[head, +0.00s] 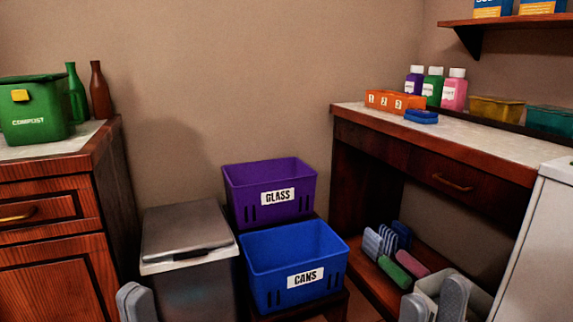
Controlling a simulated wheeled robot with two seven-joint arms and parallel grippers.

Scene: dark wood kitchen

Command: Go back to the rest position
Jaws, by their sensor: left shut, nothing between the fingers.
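My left gripper (136,302) shows at the bottom edge, left of centre, in front of the lidded grey bin. Its grey fingers are together with nothing between them. My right gripper (434,301) shows at the bottom right.
A lidded grey bin (187,232), a purple GLASS crate (240,193) and a blue CANS crate (262,262) stand between the left cabinet (50,240) and the right desk (488,147). A white unit (540,250) edges the right side.

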